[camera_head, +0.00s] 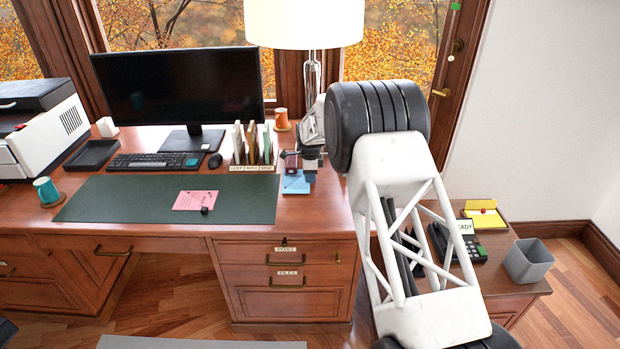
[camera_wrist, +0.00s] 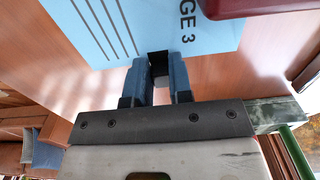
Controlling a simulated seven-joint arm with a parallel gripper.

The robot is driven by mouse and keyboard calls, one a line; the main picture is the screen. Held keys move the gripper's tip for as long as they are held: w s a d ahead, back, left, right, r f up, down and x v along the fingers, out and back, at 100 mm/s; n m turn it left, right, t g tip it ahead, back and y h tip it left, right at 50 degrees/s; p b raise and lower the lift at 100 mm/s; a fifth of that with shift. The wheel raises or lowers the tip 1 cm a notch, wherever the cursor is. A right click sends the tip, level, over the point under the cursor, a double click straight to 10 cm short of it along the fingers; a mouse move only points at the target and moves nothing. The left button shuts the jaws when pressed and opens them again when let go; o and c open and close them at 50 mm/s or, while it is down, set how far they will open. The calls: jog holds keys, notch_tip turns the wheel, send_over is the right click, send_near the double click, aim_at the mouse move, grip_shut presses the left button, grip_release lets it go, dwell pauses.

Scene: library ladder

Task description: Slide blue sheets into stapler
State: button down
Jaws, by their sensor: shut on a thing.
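The blue sheets (camera_head: 296,186) lie at the right end of the desk, below my gripper (camera_head: 310,168). In the wrist view, the blue sheets (camera_wrist: 150,25) show dark lines and the cut-off print "GE 3". My gripper (camera_wrist: 160,75) is shut on their near edge, with a small dark patch between the fingertips. A dark red body, seemingly the stapler (camera_wrist: 255,7), overlaps the sheets' upper right corner. It also shows as a dark red stapler (camera_head: 291,160) just left of my gripper. Whether the sheets are between its jaws is hidden.
A labelled file rack (camera_head: 253,150) stands close left of my gripper, with a lamp (camera_head: 311,75) and an orange mug (camera_head: 282,117) behind. A green desk mat (camera_head: 120,200) holds a pink note (camera_head: 195,200). A phone (camera_head: 462,245) sits on the lower right cabinet.

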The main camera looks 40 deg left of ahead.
dwell(0.4)
jog(key=c, duration=0.9)
grip_release()
jog(key=shift+c, duration=0.2)
jog(key=shift+r, duration=0.15)
jog(key=shift+r, duration=3.4)
jog(key=shift+w, duration=0.1)
